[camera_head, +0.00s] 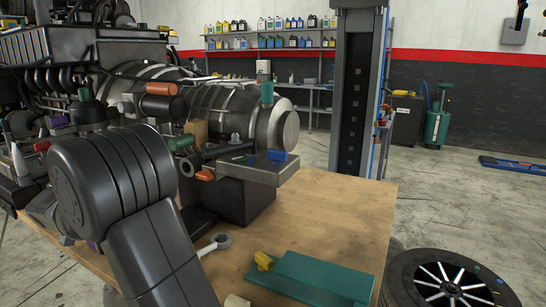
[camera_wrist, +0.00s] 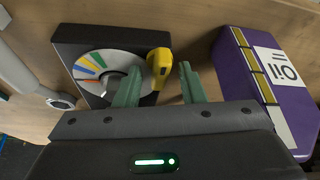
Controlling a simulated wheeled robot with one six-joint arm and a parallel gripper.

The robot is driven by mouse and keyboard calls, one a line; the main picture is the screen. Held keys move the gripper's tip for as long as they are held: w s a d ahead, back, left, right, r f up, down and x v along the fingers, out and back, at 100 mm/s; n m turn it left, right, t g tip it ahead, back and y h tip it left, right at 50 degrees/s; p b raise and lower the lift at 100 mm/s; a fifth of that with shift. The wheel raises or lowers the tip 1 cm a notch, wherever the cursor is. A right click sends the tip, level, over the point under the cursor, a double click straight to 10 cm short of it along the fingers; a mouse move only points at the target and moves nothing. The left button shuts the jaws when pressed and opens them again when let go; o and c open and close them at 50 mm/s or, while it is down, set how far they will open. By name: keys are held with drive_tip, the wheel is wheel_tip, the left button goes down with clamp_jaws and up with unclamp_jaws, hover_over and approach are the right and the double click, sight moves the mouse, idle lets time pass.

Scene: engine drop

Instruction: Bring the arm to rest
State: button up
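My gripper (camera_wrist: 161,70) shows in the wrist view with its two green fingers apart. In the head view my dark arm links bend down over the left side of the workbench (camera_head: 345,215). My gripper is not visible in that view.
A large engine (camera_head: 230,110) stands at the back left of the bench. The wrist view shows a purple box (camera_wrist: 255,75) and a disc (camera_wrist: 105,65) on a black block.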

drive_tip(key=n+y, duration=0.1)
drive_tip(key=n, duration=0.2)
drive_tip(key=n+y+p, duration=0.1)
drive_tip(key=n, duration=0.2)
drive_tip(key=shift+d+y, duration=0.15)
drive_tip(key=shift+y, duration=0.15)
drive_tip(key=shift+n, duration=0.3)
